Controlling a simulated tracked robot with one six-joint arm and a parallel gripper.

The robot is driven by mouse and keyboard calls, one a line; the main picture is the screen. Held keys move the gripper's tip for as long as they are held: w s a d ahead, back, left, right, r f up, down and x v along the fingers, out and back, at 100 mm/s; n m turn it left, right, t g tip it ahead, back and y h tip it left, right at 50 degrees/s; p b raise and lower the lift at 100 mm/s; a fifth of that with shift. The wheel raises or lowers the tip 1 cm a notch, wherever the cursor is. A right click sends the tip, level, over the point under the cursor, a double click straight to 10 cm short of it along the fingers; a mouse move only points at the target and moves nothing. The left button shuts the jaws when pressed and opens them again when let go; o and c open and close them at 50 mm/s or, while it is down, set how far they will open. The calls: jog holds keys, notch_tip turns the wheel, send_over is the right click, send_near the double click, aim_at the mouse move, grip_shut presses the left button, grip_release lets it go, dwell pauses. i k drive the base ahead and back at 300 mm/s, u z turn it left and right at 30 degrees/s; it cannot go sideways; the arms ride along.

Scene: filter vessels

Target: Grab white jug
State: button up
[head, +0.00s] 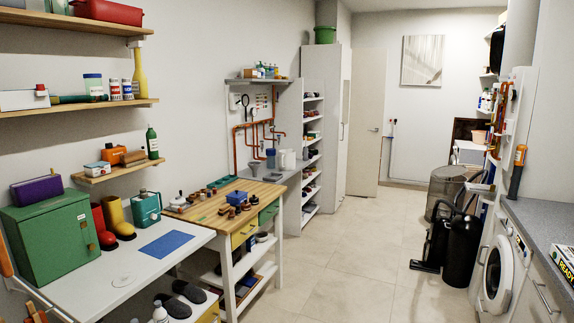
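A small white vessel that looks like the white jug (288,159) stands upright on the grey counter (292,173) at the back, left of the middle in the head view. It is small and far off, so its handle and spout are hard to make out. A blue-grey container (270,158) stands just to its left. My gripper is not in view.
A wooden-topped workbench (205,212) and a white table (110,290) line the left wall. The tiled floor (350,250) is clear in the middle. Black cylinders (463,245) and a washing machine (497,268) stand on the right.

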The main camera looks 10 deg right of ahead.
aim_at(287, 157)
jog(key=z, duration=0.65)
jog(key=i, duration=3.95)
